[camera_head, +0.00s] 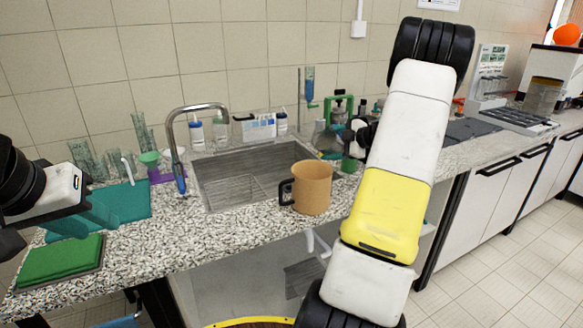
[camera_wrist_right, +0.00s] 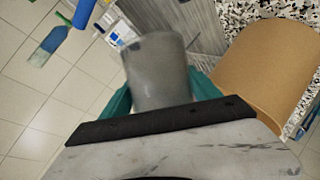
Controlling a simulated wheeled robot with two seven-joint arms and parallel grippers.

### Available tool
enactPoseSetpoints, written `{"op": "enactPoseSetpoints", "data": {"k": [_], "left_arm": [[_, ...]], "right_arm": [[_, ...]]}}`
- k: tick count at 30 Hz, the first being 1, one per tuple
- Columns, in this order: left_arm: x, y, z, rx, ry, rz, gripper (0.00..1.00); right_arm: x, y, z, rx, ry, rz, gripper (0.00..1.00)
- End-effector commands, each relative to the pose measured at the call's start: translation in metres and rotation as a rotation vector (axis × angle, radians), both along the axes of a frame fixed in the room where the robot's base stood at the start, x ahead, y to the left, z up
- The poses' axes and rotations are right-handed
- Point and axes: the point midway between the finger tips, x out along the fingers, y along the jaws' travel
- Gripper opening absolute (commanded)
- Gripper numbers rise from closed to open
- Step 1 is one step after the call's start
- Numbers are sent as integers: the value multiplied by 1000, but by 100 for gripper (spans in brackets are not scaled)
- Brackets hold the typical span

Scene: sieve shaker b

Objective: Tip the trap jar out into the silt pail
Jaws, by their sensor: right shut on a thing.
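The tan pail (camera_head: 313,188) with a dark handle on its left stands upright on the counter, at the front right corner of the sink; I take it for the silt pail. It also shows in the right wrist view (camera_wrist_right: 262,68). My right gripper (camera_wrist_right: 161,88) is shut on a grey cylindrical jar (camera_wrist_right: 158,62), apparently the trap jar, beside the pail. Whether the jar is tilted or what it holds, I cannot tell. In the head view my right arm mostly hides this gripper and jar. My left gripper (camera_head: 100,212) is over the left counter; its finger opening is unclear.
The sink (camera_head: 245,180) with its curved tap (camera_head: 170,135) lies left of the pail. A green pad (camera_head: 60,262), a teal mat (camera_head: 130,202) and glassware (camera_head: 85,158) are on the left. Bottles (camera_head: 197,130) stand behind the sink. The counter front is mostly clear.

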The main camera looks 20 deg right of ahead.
Motion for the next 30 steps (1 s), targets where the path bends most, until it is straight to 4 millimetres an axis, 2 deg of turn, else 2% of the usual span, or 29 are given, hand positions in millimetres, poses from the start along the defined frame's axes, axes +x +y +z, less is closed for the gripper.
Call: {"op": "enactPoseSetpoints", "data": {"k": [30], "left_arm": [[0, 0, 0, 0, 0, 0, 36]], "right_arm": [[1, -1, -1, -114, -79, -1, 8]]}}
